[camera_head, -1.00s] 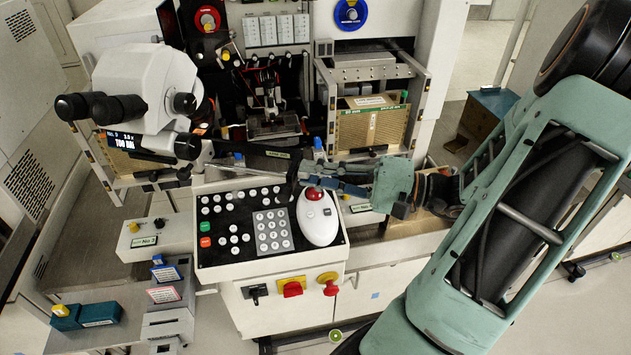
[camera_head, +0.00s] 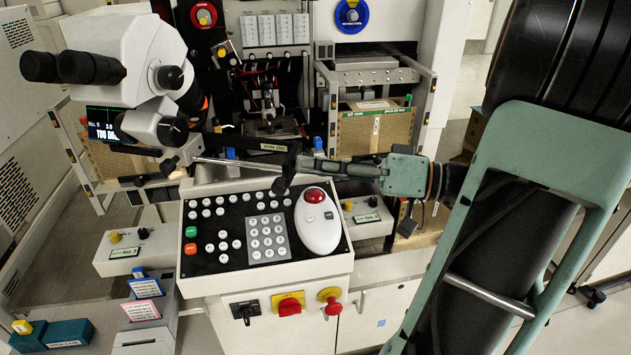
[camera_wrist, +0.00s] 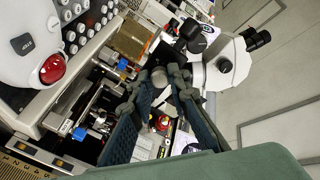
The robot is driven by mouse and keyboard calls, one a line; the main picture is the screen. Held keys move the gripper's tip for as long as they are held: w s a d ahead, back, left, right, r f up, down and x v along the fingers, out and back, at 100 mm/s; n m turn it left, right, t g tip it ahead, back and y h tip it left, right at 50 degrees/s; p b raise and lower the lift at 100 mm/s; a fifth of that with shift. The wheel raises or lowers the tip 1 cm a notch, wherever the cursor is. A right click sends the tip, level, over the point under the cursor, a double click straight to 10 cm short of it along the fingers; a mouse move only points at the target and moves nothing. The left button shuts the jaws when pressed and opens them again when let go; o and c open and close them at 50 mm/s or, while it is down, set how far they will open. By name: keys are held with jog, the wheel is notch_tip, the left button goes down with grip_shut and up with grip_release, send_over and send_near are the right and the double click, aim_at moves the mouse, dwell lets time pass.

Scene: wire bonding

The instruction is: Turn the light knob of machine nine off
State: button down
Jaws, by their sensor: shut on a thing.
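Machine nine has a white microscope (camera_head: 128,62) at upper left, with a small screen (camera_head: 104,125) that seems to read "No. 9". Below it is a black control panel (camera_head: 200,258) with buttons and a white trackball unit (camera_head: 317,222). My gripper (camera_head: 290,168) reaches in from the right above the panel's back edge. In the wrist view, the dark fingers of my gripper (camera_wrist: 154,92) are closed around a grey round knob (camera_wrist: 158,77). I cannot read any mark on the knob, and the fingers hide its sides. The head view does not show it clearly.
A box (camera_head: 130,250) with a yellow and a black knob stands left of the panel. A similar small box (camera_head: 366,218) stands right of it. Red and yellow switches (camera_head: 288,303) sit on the front face. A rack (camera_head: 376,130) stands behind my gripper.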

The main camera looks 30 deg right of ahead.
jog(key=shift+f+n+b, duration=0.1)
jog(key=shift+n+b, duration=0.5)
jog(key=shift+b, duration=0.05)
jog(key=c, duration=1.8)
grip_release()
jog(key=v, duration=1.2)
